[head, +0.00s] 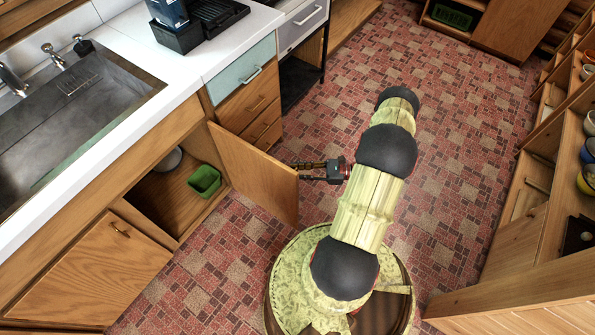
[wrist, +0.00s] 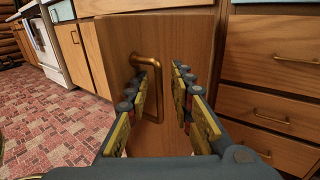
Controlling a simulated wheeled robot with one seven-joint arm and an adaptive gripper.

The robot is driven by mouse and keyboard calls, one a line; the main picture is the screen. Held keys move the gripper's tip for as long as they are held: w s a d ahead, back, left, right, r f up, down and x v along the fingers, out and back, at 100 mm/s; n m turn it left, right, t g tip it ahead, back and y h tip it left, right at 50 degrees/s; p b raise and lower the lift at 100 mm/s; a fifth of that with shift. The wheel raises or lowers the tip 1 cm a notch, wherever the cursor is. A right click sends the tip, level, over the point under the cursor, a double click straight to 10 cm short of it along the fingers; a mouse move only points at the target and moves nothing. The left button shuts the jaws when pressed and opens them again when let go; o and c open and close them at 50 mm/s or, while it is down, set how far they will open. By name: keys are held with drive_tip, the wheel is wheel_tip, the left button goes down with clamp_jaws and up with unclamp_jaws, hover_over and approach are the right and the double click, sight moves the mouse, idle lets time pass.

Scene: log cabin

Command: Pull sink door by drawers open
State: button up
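The sink door (head: 255,170) by the drawers stands swung out from its cabinet opening in the head view. My gripper (head: 300,168) is at the door's free edge there. In the wrist view the door (wrist: 185,140) fills the middle, with a brass bar handle (wrist: 150,62) on its face. My gripper (wrist: 160,85) is open, with two fingers apart on either side of the handle. The handle is hidden in the head view.
The open cabinet holds a green container (head: 204,181) and a grey round item (head: 168,159). Wooden drawers (head: 249,103) stand just beyond the door. The sink (head: 65,115) is in the white counter. Patterned floor (head: 440,170) is clear to the right, with shelves (head: 540,200) along that side.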

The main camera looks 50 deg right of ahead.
drive_tip(key=v, duration=1.1)
drive_tip(key=shift+s+d, duration=0.25)
